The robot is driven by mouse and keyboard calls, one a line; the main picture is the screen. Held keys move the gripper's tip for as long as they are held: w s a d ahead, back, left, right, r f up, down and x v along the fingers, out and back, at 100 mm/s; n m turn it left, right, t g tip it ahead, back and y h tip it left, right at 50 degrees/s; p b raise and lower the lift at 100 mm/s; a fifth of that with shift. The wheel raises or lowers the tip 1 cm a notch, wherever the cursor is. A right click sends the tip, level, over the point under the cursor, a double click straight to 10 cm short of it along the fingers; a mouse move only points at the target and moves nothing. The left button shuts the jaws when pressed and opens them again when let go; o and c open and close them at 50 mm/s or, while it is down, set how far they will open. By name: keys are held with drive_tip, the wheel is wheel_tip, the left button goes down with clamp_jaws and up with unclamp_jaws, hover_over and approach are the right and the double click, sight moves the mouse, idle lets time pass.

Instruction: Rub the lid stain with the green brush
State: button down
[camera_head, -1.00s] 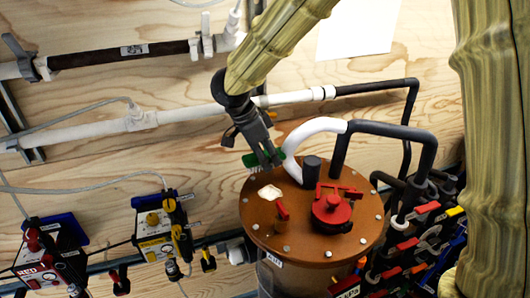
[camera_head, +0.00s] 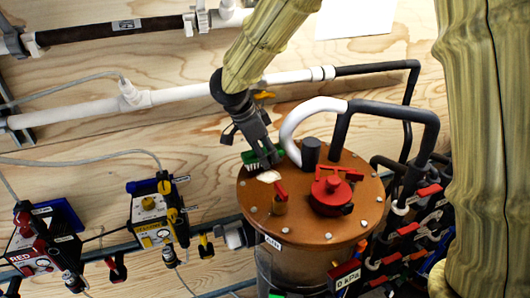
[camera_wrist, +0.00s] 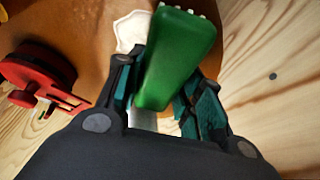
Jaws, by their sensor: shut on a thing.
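The brown round lid (camera_head: 310,222) tops a clear vessel. A whitish stain (camera_head: 268,176) lies near the lid's back left edge, and it also shows in the wrist view (camera_wrist: 130,30). My gripper (camera_head: 268,161) is shut on the green brush (camera_wrist: 180,55), just behind and above the stain. In the head view the brush (camera_head: 250,157) shows pale bristles at its left end. In the wrist view it partly covers the stain's right side. I cannot tell whether the bristles touch the lid.
A red valve (camera_head: 332,192) and a small red-handled tap (camera_head: 280,197) stand on the lid. A white and black hose (camera_head: 295,120) arches close to the right of my gripper. Red (camera_head: 42,248) and yellow (camera_head: 155,215) boxes sit at left.

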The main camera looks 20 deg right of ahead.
sight(275, 176)
drive_tip(key=shift+f, duration=1.05)
idle(0.6)
drive_tip(key=shift+s+r+p, duration=0.2)
drive_tip(key=shift+s+p, duration=0.2)
drive_tip(key=shift+s, duration=0.95)
drive_tip(key=shift+s+d+f+p, duration=0.15)
drive_tip(key=shift+s+p, duration=0.65)
drive_tip(key=shift+s, duration=1.5)
drive_tip(key=shift+p, duration=0.35)
drive_tip(key=shift+w, duration=0.15)
drive_tip(key=shift+w+f, duration=0.1)
drive_tip(key=shift+w, duration=3.4)
